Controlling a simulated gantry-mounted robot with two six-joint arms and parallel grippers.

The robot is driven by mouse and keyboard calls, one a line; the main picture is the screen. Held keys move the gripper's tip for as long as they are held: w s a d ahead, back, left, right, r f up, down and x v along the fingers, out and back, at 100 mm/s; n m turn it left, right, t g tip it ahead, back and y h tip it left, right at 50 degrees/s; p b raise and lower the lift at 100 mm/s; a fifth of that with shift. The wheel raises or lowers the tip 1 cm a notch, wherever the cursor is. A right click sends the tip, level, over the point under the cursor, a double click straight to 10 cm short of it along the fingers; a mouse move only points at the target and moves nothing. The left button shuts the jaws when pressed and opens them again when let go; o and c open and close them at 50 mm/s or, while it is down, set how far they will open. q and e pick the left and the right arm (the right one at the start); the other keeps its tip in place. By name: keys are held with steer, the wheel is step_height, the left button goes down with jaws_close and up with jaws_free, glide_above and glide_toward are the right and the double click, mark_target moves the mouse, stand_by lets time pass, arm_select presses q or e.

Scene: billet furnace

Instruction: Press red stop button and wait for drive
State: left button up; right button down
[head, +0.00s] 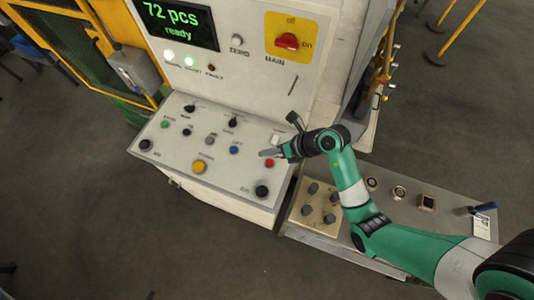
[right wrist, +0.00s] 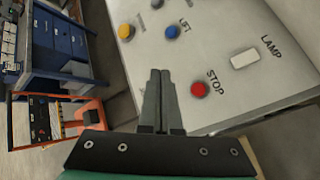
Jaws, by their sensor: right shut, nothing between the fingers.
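The red stop button (right wrist: 200,89) sits on the sloped control panel (right wrist: 240,110), with the label STOP beside it. In the head view the red button (head: 270,162) shows just by the tip of my right gripper (head: 268,153). My right gripper is shut and empty. In the right wrist view its fingers (right wrist: 160,75) lie to the left of the stop button, apart from it in the picture; I cannot tell their height above the panel. My left gripper is not in view.
A blue LIFT button (right wrist: 172,32), a yellow button (right wrist: 125,31) and a white LAMP switch (right wrist: 244,59) are near. A display (head: 178,22) reads "72 pcs ready". A red main switch (head: 288,41) is above. A side bench (head: 335,232) holds several parts.

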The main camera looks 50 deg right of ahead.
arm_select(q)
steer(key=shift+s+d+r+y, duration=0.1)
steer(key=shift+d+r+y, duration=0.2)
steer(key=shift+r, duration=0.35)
arm_select(e)
steer(key=shift+s+d+r, duration=0.2)
steer(key=shift+d+r, duration=0.05)
steer(key=shift+d, duration=0.3)
steer(key=shift+s+d+r, duration=0.15)
steer(key=shift+d+r, duration=0.1)
steer(key=shift+d, duration=0.3)
steer(key=b, duration=0.9)
glide_above(273, 164)
step_height(273, 164, down, 7)
steer(key=shift+r, duration=0.1)
steer(key=shift+f, duration=0.95)
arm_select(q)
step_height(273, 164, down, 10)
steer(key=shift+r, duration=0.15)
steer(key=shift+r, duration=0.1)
arm_select(e)
steer(key=shift+f, duration=0.15)
